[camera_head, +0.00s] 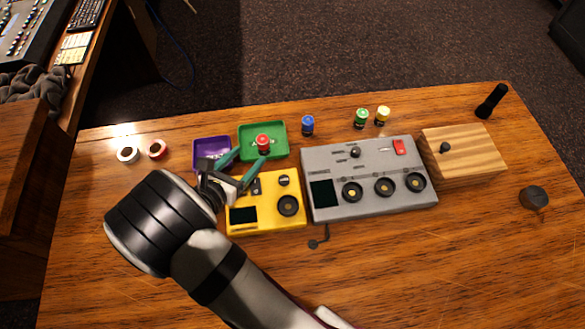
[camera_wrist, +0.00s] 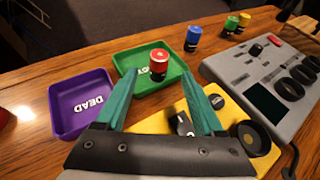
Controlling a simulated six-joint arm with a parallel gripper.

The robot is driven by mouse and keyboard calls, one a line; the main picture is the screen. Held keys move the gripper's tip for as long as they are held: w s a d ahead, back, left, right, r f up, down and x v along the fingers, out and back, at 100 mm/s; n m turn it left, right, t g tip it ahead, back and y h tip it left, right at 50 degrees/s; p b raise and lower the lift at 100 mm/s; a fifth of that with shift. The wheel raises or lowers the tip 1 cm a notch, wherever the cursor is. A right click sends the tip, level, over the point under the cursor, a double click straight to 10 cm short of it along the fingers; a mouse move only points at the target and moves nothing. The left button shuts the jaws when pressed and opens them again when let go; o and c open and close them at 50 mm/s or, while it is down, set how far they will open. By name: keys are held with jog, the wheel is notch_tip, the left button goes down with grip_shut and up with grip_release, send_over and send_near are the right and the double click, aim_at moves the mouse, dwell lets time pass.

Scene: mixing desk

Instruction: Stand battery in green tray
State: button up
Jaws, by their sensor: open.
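A battery with a red top (camera_head: 263,141) stands upright inside the green tray (camera_head: 281,156). In the wrist view the red battery (camera_wrist: 159,62) shows beyond my fingertips, in the gap between them. The green tray (camera_wrist: 130,61) carries a white label partly hidden by the battery. My gripper (camera_head: 250,164) is open and empty, with its green fingers reaching toward the tray's near side. In the wrist view my gripper (camera_wrist: 157,72) has clear space between its fingers. Blue (camera_head: 307,125), green (camera_head: 361,118) and yellow (camera_head: 382,115) batteries stand on the desk to the right.
A purple tray (camera_head: 197,159), marked DEAD, sits left of the green one. A yellow device (camera_head: 262,219) lies close under my gripper. A grey device (camera_head: 325,215) and a wooden block (camera_head: 480,153) stand to the right. Two tape rolls lie at far left. The front desk is mostly clear.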

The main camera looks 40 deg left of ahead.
jog(key=w+d+r+m+h, duration=0.1)
jog(key=w+d, duration=0.1)
jog(key=w+d+r+m+h, duration=0.1)
jog(key=w+d+m, duration=0.1)
jog(key=w+d+r+m+h, duration=0.1)
jog(key=w+d+r+m, duration=0.1)
jog(key=shift+d+r+h, duration=0.1)
jog(key=shift+d+h, duration=0.3)
jog(key=w+d+r+m+g+h, duration=0.2)
jog(key=d+r+m+g+h, duration=0.15)
jog(key=d+m, duration=0.55)
jog(key=w+d+r+m+g+h, duration=0.1)
jog(key=d+r+m+g+h, duration=0.3)
jog(key=d, duration=0.9)
jog(key=s+d+r+m+g+y, duration=0.2)
jog(key=s+d+m+g, duration=0.25)
jog(key=d+m, duration=0.45)
jog(key=s+r+m+g+y, duration=0.1)
jog(key=s+r+m+y, duration=0.1)
jog(key=s+m+y, duration=0.6)
jog(key=s+d+m, duration=0.1)
jog(key=s+m, duration=0.4)
jog(key=m, duration=0.3)
jog(key=shift+s+m+g, duration=0.15)
jog(key=shift+m+g, duration=0.15)
jog(key=shift+m, duration=0.1)
jog(key=shift+y, duration=0.25)
